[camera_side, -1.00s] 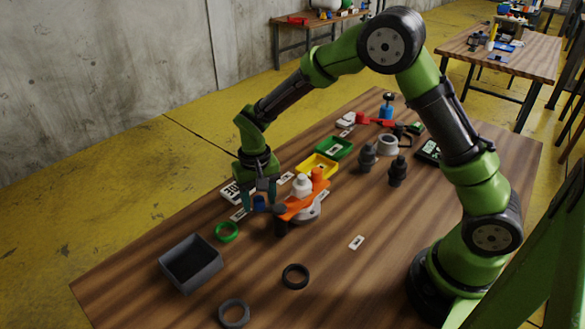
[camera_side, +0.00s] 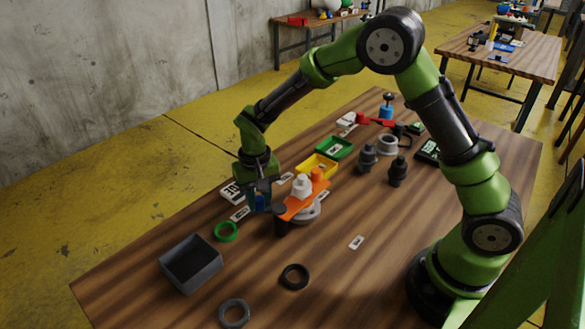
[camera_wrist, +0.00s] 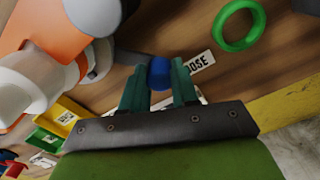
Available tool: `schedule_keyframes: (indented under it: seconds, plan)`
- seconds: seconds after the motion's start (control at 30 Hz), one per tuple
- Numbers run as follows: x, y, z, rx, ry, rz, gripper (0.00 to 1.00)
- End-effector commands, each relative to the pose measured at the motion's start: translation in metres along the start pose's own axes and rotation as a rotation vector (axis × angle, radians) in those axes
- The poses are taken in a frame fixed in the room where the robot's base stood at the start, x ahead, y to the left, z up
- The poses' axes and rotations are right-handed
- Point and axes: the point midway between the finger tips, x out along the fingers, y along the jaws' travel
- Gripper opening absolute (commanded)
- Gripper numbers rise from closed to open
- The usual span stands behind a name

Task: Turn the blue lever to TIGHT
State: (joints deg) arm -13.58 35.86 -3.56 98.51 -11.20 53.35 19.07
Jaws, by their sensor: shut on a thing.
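The blue lever (camera_wrist: 160,73) shows as a short rounded blue end in the wrist view, between the two teal fingers. It is a small dark blue spot in the side view (camera_side: 260,202), mostly hidden by the fingers. My gripper (camera_side: 259,204) points down and is shut on this blue end; the fingers also show in the wrist view (camera_wrist: 158,84). A white label reading "OOSE" (camera_wrist: 200,62), its first letter hidden, lies just beyond the fingers. An orange arm on a pale round base (camera_side: 305,200) with a white cap stands right beside the gripper. No TIGHT label is readable.
A green ring (camera_side: 226,232) and a grey open box (camera_side: 191,263) lie near the gripper at front left. Yellow (camera_side: 317,166) and green (camera_side: 334,148) trays stand behind. Two dark rings lie at the front.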

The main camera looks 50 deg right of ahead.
Motion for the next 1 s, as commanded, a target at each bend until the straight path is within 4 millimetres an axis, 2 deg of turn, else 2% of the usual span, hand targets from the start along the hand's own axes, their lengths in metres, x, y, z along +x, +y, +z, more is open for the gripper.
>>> schedule_keyframes:
  seconds: [0.37, 1.0]
  plan:
    - [-0.001, 0.004, -0.01, 0.1, 0.002, -0.002, 0.0]
    - [-0.002, 0.025, -0.034, 0.418, 0.002, -0.003, 0.0]
